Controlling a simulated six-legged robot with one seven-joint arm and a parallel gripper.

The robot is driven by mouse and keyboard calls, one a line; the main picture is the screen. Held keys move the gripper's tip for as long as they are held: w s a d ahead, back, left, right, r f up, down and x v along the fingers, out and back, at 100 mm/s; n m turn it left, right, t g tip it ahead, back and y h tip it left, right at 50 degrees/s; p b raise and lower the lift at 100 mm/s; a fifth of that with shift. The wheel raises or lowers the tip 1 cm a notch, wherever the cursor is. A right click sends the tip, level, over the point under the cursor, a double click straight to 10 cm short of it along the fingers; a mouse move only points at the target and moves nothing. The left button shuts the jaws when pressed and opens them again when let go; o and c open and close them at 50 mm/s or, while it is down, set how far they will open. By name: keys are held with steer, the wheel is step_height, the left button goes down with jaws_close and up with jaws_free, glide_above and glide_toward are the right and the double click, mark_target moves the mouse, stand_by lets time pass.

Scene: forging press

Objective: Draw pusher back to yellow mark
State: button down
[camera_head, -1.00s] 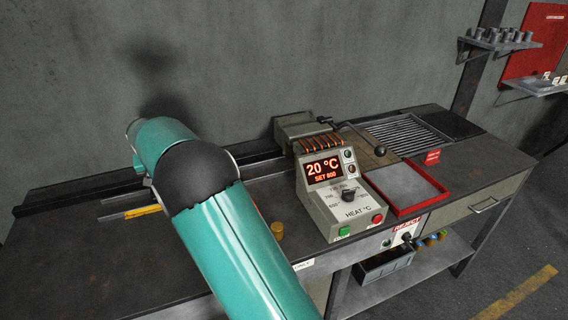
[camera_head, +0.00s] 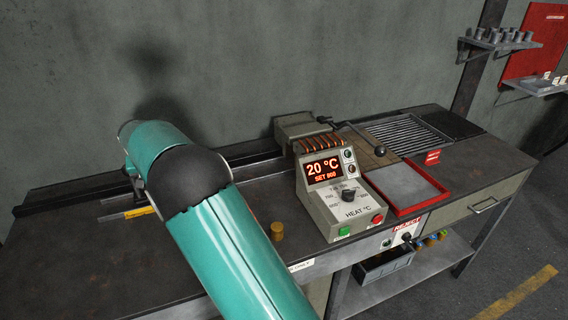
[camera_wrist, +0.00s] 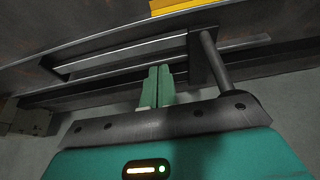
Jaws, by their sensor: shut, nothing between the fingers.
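My gripper (camera_wrist: 159,84) shows in the wrist view with its two green fingers together and nothing between them. A dark block with a round grey post (camera_wrist: 214,62), which looks like the pusher, stands to the right of the fingers. A gap shows between the post and the fingers. Long metal rails (camera_wrist: 120,55) run behind the fingertips. The yellow mark (camera_wrist: 180,4) is at the top edge of the wrist view, partly cut off. In the head view the yellow mark (camera_head: 138,212) lies left of my arm, which hides the gripper and most of the pusher.
A heater box (camera_head: 340,195) reading 20 °C stands mid-bench, with a small brass cylinder (camera_head: 277,230) left of it. A red-rimmed tray (camera_head: 407,208) and a lever (camera_head: 350,135) are farther right. The bench's left front (camera_head: 70,260) is clear.

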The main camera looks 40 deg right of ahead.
step_height(320, 180, up, 13)
stand_by(0.9)
stand_by(0.4)
steer(key=s+d+r+n+y, duration=0.15)
steer(key=s+r, duration=0.25)
steer(key=s, duration=0.8)
steer(key=s+d+r, duration=0.2)
steer(key=s+r, duration=0.2)
steer(key=s, duration=0.8)
steer(key=s+f, duration=0.4)
steer(key=s, duration=0.7)
steer(key=s+f+n+t, duration=0.1)
steer(key=s+f, duration=0.4)
steer(key=s, duration=0.6)
steer(key=shift+s, duration=0.35)
